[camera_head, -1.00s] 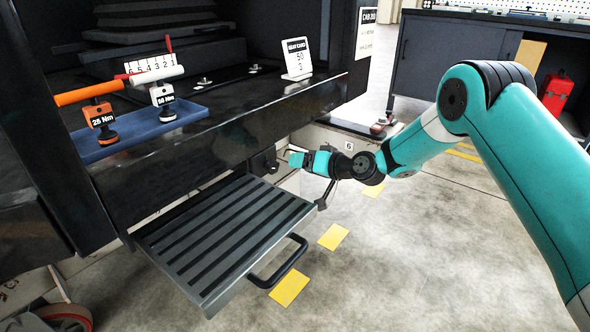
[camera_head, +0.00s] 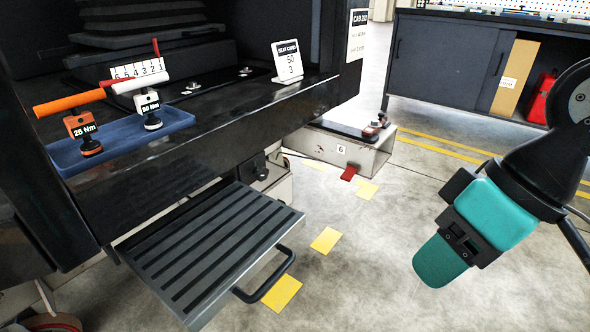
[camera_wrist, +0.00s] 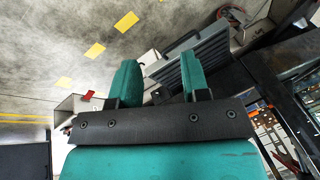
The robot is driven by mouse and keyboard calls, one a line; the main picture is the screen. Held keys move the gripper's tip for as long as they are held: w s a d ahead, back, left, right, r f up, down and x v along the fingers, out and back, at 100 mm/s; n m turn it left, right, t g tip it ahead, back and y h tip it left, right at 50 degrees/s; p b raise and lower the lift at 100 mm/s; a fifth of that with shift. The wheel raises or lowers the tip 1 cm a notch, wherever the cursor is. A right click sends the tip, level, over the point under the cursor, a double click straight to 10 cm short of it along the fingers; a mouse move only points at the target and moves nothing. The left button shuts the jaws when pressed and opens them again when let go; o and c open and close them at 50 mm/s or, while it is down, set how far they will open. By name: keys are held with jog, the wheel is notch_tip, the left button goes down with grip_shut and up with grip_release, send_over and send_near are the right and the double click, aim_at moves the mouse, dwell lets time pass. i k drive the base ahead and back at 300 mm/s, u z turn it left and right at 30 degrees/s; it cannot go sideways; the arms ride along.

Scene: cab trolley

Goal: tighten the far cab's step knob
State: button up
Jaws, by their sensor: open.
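The cab's slatted pull-out step (camera_head: 205,262) sticks out below the dark cab sill, with a black handle on its front edge. A small black knob (camera_head: 261,170) sits under the sill, just behind the step's right rear corner; how tight it is cannot be told. My gripper (camera_head: 440,262) is at the right, over open floor, well apart from the step and knob. The wrist view shows its two teal fingers (camera_wrist: 157,62) spread with nothing between them.
A blue tray (camera_head: 120,141) on the sill holds an orange 25 Nm tool (camera_head: 82,126) and a white 50 Nm tool (camera_head: 149,105). A seat card (camera_head: 288,61) stands nearby. A low beam marked 6 (camera_head: 350,150) lies behind. Floor between step and gripper is clear.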

aim_at(262, 175)
jog(key=z, duration=0.8)
jog(key=k, duration=0.2)
jog(key=u, duration=0.95)
jog(key=i, duration=0.5)
